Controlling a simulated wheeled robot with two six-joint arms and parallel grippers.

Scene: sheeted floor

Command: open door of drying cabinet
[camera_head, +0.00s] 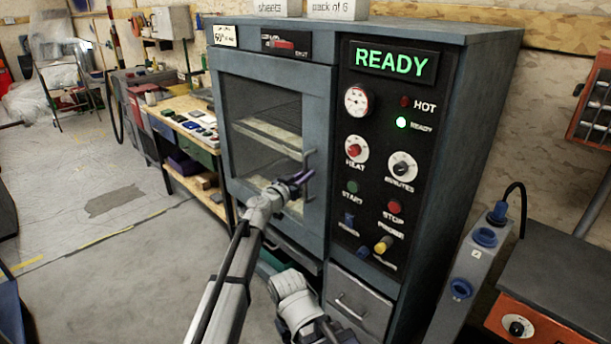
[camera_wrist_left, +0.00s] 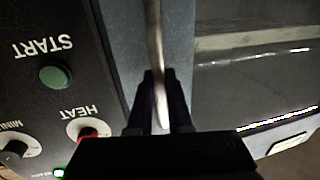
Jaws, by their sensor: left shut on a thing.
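The drying cabinet (camera_head: 480,110) is grey-blue and stands in the middle of the head view. Its door (camera_head: 228,100) has a large window, with shelves showing behind it, and looks closed. A vertical bar handle (camera_head: 309,165) is on the door's right side. My left gripper (camera_head: 300,180) is at the lower part of this handle. In the left wrist view the handle (camera_wrist_left: 154,50) runs down between the two dark fingers (camera_wrist_left: 159,100), which are shut on it. My right gripper is not clearly visible; a pale arm part of mine shows at the bottom of the head view.
The control panel (camera_head: 375,120) right of the door reads READY, with several knobs and buttons. A drawer (camera_head: 358,300) is below it. A workbench (camera_head: 190,130) with small items stands left of the cabinet. Open floor (camera_head: 110,250) lies to the left. An orange-fronted unit (camera_head: 550,300) is at right.

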